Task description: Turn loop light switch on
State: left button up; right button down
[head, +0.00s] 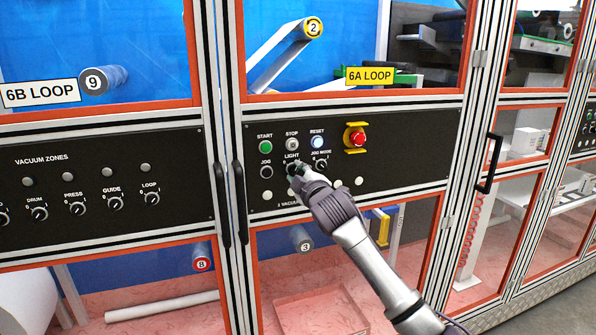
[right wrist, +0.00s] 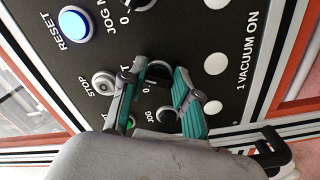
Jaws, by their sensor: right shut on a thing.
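The loop light switch (head: 291,167) is a small black rotary knob under the LIGHT label on the black 6A LOOP control panel (head: 410,132). My right gripper (head: 299,172) is at this knob and covers part of it in the head view. In the right wrist view the gripper's teal-padded fingers (right wrist: 158,80) are on either side of the light knob (right wrist: 158,70), shut on it. The knob's pointer angle is largely hidden by the fingers. My left gripper is not in view.
A red emergency stop (head: 356,137) sits to the right. Black door handles (head: 241,203) stick out left of the panel.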

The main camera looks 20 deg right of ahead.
jog(key=shift+f+m+p, duration=0.1)
jog(key=shift+m+p, duration=0.25)
jog(key=shift+m, duration=1.25)
jog(key=c, duration=0.8)
grip_release()
jog(key=shift+c, duration=0.2)
jog(key=s, duration=1.2)
jog(key=shift+d, duration=0.15)
